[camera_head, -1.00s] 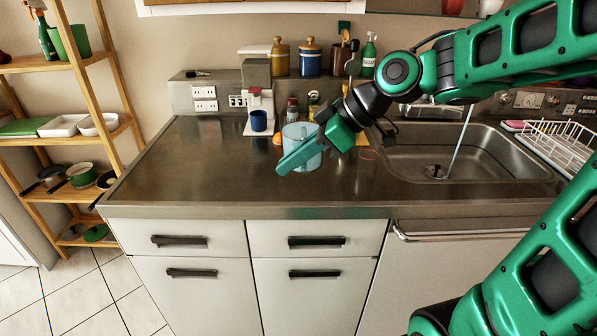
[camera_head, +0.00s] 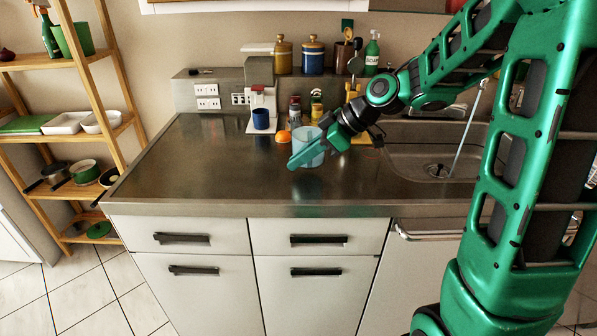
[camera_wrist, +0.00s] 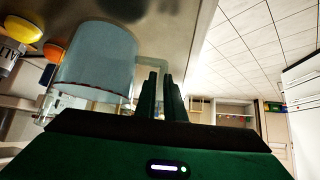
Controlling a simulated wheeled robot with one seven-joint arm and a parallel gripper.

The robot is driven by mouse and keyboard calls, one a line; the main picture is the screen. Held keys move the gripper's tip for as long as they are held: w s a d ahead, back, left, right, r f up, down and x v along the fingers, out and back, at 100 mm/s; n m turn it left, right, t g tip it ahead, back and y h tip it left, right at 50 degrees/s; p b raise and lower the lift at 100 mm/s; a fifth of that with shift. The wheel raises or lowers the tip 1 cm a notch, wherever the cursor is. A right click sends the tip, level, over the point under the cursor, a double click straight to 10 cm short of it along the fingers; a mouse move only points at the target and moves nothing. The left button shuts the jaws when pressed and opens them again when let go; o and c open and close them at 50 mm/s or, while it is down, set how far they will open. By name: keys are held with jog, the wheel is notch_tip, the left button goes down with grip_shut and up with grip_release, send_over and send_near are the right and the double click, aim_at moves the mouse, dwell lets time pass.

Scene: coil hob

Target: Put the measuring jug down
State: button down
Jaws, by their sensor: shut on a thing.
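The measuring jug (camera_head: 311,146) is a clear, pale blue vessel over the counter's middle, in front of the bottles and left of the sink. It looks upright; I cannot tell whether its base touches the counter. My gripper (camera_head: 305,155) reaches it from the right, and a green finger covers part of its front. In the wrist view the jug (camera_wrist: 97,60) fills the upper left, upside down in the picture. My gripper's fingers (camera_wrist: 162,97) are shut on its handle (camera_wrist: 152,63).
The steel counter (camera_head: 210,165) is clear to the left and front. Close behind the jug are an orange (camera_head: 283,136) and small bottles (camera_head: 295,112). A blue mug (camera_head: 261,119) stands at the coffee machine. The sink (camera_head: 430,165) lies right.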

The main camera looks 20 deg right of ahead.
jog(key=shift+f, duration=1.8)
jog(key=c, duration=1.8)
grip_release()
jog(key=shift+f, duration=0.1)
jog(key=shift+c, duration=0.2)
jog(key=shift+s, duration=0.1)
jog(key=v, duration=1.2)
jog(key=s+d+f+m+g+h, duration=0.1)
jog(key=s+d+m, duration=0.3)
jog(key=s, duration=0.5)
jog(key=s+d+f+m+g+h, duration=0.2)
jog(key=s+d+f+m+h, duration=0.2)
jog(key=s+m, duration=0.4)
jog(key=s+d+f+m+g+h, duration=0.1)
jog(key=s+d+f+m+h, duration=0.1)
jog(key=s+d+m, duration=0.3)
jog(key=s+m, duration=0.1)
jog(key=s, duration=0.3)
jog(key=shift+s+f+m+g+h, duration=0.3)
jog(key=shift+f+g, duration=0.05)
jog(key=shift+g, duration=0.05)
